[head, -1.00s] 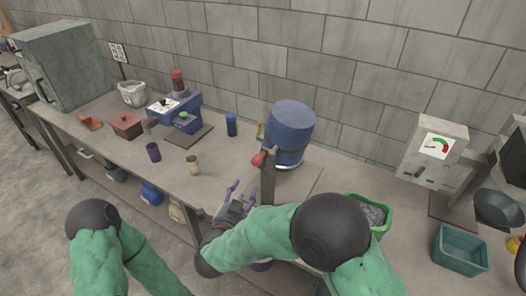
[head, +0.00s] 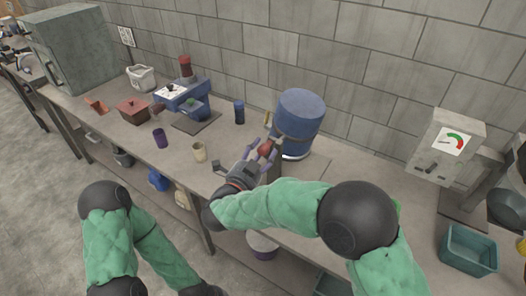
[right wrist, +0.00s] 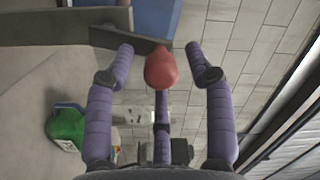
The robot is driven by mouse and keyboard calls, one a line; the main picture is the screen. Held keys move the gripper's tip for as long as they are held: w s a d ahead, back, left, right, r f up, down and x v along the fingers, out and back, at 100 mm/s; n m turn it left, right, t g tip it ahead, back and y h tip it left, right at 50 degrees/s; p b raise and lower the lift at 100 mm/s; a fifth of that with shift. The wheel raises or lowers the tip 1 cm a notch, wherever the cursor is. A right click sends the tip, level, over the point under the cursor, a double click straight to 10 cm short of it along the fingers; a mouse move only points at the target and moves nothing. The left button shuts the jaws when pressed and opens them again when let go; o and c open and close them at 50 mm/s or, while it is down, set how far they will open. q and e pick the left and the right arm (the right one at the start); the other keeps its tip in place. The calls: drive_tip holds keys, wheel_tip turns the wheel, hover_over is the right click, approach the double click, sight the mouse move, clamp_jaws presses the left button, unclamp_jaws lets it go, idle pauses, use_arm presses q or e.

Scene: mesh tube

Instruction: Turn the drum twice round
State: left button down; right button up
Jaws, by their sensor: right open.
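The blue drum (head: 299,116) stands on the bench near the wall, held in a frame with a post at its front. A red crank knob (head: 266,149) sits at the drum's near left side. My right gripper (head: 262,153) is open at the knob, with its purple fingers around it and apart from it. In the right wrist view the red knob (right wrist: 161,68) lies between the spread fingers, at the end of a dark crank arm (right wrist: 125,39). The blue drum (right wrist: 156,15) shows partly behind. My left gripper is outside the head view; only my left arm shows.
A dial gauge box (head: 446,146) and a teal bin (head: 469,250) are at the right. Bench space between cups and drum is clear.

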drive_tip(key=shift+w+d, duration=0.3)
drive_tip(key=shift+w, duration=0.25)
clamp_jaws()
drive_tip(key=shift+s+d+f+m+h+b, duration=0.1)
drive_tip(key=shift+s+d+f+m+b, duration=0.35)
drive_tip(key=shift+m+b, duration=1.3)
drive_tip(key=shift+s+d+f+m+h+b, duration=0.1)
drive_tip(key=shift+s+d+f+m+b, duration=0.4)
drive_tip(key=shift+b, duration=2.2)
drive_tip(key=shift+s+d+f+m+h+b, duration=0.1)
drive_tip(key=shift+s+d+f+m+b, duration=0.3)
drive_tip(key=shift+m+b, duration=1.45)
drive_tip(key=shift+w+d+r+n+b, duration=0.15)
drive_tip(key=shift+w+n+b, duration=0.05)
drive_tip(key=shift+n+b, duration=0.2)
